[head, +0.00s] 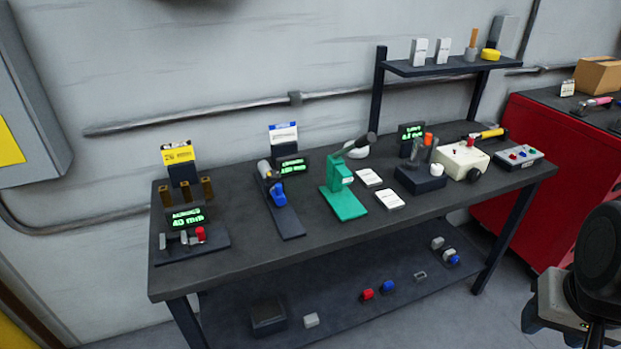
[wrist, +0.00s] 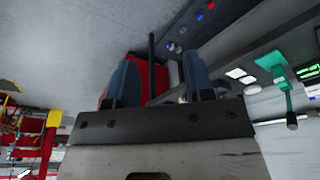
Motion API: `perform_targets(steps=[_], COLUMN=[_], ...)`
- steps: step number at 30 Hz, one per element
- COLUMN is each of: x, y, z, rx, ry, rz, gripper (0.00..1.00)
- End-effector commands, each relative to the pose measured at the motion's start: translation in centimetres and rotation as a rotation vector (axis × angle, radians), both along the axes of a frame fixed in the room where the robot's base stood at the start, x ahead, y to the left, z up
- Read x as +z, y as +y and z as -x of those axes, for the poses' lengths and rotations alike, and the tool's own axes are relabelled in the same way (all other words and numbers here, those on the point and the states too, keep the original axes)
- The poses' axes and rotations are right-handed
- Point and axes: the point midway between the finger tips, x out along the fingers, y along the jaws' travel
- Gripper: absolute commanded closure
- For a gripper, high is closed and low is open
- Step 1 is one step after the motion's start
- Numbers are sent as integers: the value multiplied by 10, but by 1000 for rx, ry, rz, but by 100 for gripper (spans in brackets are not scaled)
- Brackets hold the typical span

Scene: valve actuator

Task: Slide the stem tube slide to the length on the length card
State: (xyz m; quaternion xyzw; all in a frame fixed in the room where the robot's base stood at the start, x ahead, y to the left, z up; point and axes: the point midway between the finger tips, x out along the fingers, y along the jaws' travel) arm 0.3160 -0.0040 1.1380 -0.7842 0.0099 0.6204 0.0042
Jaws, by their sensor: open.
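The likely stem tube slide is a grey-and-black tube with a blue part (head: 278,193) on a narrow dark base on the bench. A small display with green text (head: 291,167) stands behind it, its text too small to read surely. A white card with a blue top (head: 284,137) stands above that; I cannot tell whether it is the length card. My gripper (wrist: 160,82) shows in the wrist view with two blue fingers apart and nothing between them. It is away from the bench; in the head view only part of my arm shows at the right edge.
To the left is a station with a yellow card (head: 177,153) and a "40 mm" display. To the right stand a green press (head: 343,198), white cards, a dark block and a cream box (head: 460,160). A raised shelf (head: 440,66) is behind. A red cabinet (head: 520,190) stands right.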

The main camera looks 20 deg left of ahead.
Motion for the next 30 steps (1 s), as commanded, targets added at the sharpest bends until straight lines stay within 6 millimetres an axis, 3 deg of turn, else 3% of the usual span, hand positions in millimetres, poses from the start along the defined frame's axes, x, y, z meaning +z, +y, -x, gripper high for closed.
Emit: perform_targets(steps=[8,14,20,30], x=[2,7,15,21], y=[2,14,37,98], z=[-6,-29,-70,-145], rx=[6,30,72,152], ry=[-1,-6,-17,-43], rz=[0,4,10,14], gripper=[52,52,52,52])
